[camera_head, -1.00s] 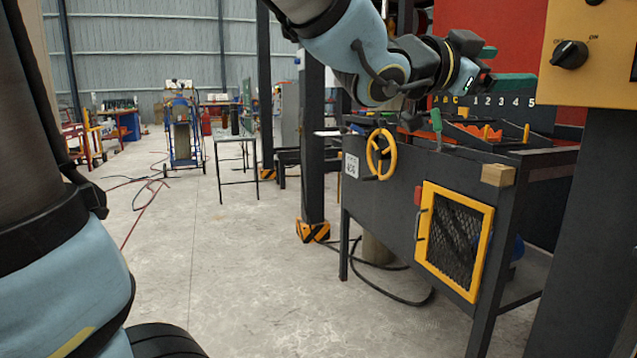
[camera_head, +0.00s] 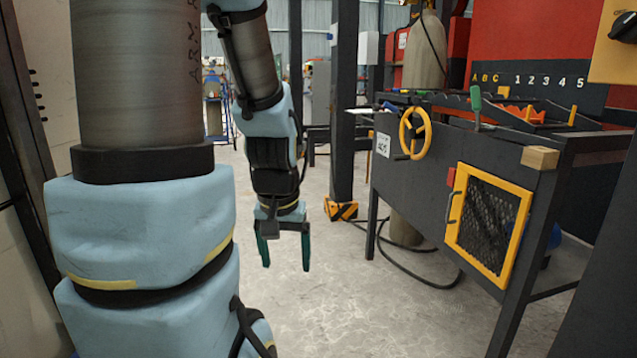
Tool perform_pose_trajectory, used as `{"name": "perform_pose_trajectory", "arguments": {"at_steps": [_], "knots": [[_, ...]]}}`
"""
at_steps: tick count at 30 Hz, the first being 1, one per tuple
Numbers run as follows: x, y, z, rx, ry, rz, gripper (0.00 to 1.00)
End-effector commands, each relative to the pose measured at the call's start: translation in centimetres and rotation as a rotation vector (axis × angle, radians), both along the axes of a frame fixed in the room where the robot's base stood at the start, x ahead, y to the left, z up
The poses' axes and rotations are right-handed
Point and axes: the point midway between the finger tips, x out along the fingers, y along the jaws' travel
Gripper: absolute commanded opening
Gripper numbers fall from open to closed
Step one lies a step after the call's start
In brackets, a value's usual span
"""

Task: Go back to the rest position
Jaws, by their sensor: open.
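My gripper (camera_head: 285,262) hangs from my arm near the middle of the head view. Its two dark green fingers point down and stand apart, with nothing between them. It is above the bare concrete floor, to the left of the dark workbench (camera_head: 400,182) and clear of it in the picture. My arm's blue and grey links fill the left side of the view and hide what is behind them.
The bench carries a yellow handwheel (camera_head: 416,133), a yellow-framed mesh door (camera_head: 487,224), a wooden block (camera_head: 540,158) and a green-handled tool (camera_head: 476,104). A dark post with a striped foot (camera_head: 341,209) stands left of it. Open floor (camera_head: 350,310) lies in front.

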Motion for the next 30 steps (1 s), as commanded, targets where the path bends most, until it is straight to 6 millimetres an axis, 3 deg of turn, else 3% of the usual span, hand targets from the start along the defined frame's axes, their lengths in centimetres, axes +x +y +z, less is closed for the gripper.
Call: {"name": "perform_pose_trajectory", "arguments": {"at_steps": [1, 3, 10, 21, 25, 30], "knots": [[-1.5, 0.9, -0.5, -0.007, 0.067, 0.057, 0.82], [-1.1, 0.6, 2.2, -0.006, 0.047, 0.037, 0.82], [-1.0, 0.5, 7.2, -0.004, 0.044, 0.033, 0.82], [-0.9, 0.5, 18.4, -0.004, 0.042, 0.032, 0.82], [-0.9, 0.5, 20.8, -0.004, 0.042, 0.031, 0.82], [-0.9, 0.5, 22.0, -0.004, 0.042, 0.031, 0.82]]}}
